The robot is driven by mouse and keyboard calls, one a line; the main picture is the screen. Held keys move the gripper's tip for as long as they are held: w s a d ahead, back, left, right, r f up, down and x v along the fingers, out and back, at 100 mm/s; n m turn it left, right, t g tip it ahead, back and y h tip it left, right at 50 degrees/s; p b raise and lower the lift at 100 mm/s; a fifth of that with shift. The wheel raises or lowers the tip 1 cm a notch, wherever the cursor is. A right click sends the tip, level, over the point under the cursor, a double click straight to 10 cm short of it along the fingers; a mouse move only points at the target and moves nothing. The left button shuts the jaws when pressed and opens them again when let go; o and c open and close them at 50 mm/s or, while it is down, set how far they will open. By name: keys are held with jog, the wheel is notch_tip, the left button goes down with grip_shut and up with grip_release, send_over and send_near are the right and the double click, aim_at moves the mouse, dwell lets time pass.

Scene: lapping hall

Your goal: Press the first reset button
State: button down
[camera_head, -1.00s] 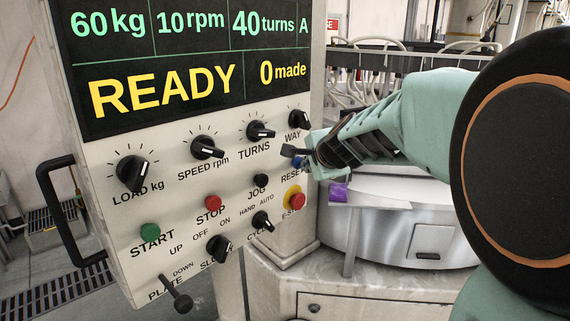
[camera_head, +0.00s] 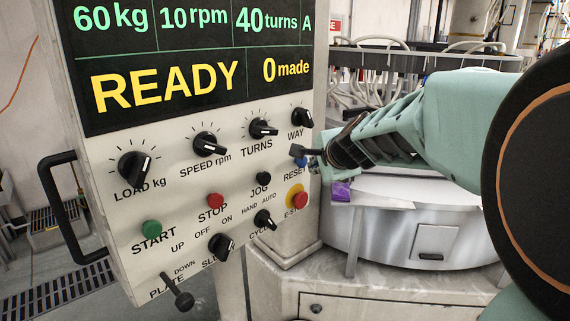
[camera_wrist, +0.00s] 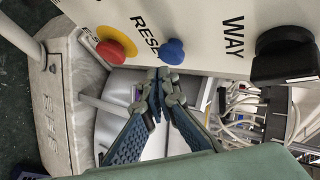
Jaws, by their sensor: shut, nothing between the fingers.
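The blue reset button (camera_head: 300,161) is on the right side of the control panel (camera_head: 190,190), above its RESET label and partly covered by my fingertips. In the wrist view the whole blue button (camera_wrist: 172,52) shows beside the word RESET. My gripper (camera_head: 306,151) is shut and empty, with its tips in front of the panel's right edge. In the wrist view my fingertips (camera_wrist: 160,76) lie just below the button in the picture. They look apart from it, but the depth of the gap is hard to tell.
The red emergency stop (camera_head: 297,201) on its yellow collar sits just below the reset button. The WAY knob (camera_head: 302,118) is just above, the black JOG button (camera_head: 263,179) to the left. A silver round machine body (camera_head: 400,235) stands right of the panel. The display reads READY, 0 made.

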jog(key=s+d+b, duration=0.1)
jog(key=s, duration=0.1)
jog(key=s+d+b, duration=0.1)
jog(key=d, duration=0.1)
jog(key=shift+s+d+r, duration=0.15)
jog(key=shift+s+d, duration=0.05)
jog(key=shift+s, duration=0.2)
jog(key=shift+w+a, duration=0.1)
dwell(0.8)
jog(key=shift+w+a+p, duration=0.65)
jog(key=shift+w+p, duration=0.1)
jog(key=shift+p, duration=0.35)
